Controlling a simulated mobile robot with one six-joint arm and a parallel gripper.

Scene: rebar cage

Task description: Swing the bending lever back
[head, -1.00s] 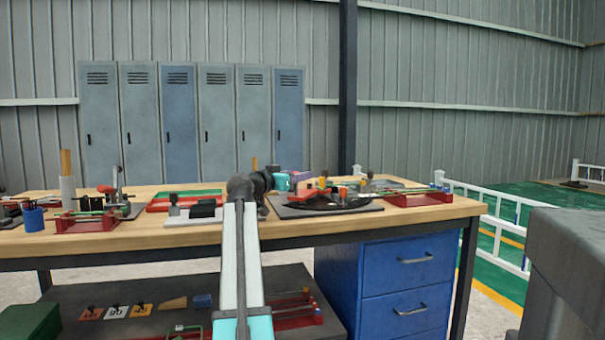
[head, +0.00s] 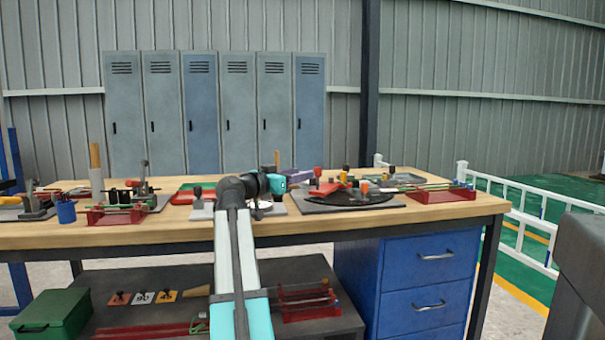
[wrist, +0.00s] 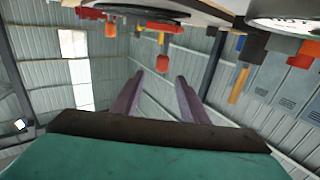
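The bender, a dark round plate (head: 352,199) on a grey base, stands on the right half of the bench. A red lever (head: 325,189) lies over its left part, with a red knob (head: 318,172) standing above it. Orange and yellow pegs are beside it. My gripper (head: 312,174) reaches in from the left at about knob height; its purple fingers show just left of the knob. In the wrist view its two fingers (wrist: 159,82) are spread with nothing between them. A red knob (wrist: 162,64) shows beyond the fingertips, apart from them.
A red rack with rods (head: 440,194) stands at the bench's right end. Red racks, a pen cup (head: 66,212) and small tools fill the left half. Blue drawers (head: 425,290) and a low shelf are below. White railing (head: 500,195) is on the right.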

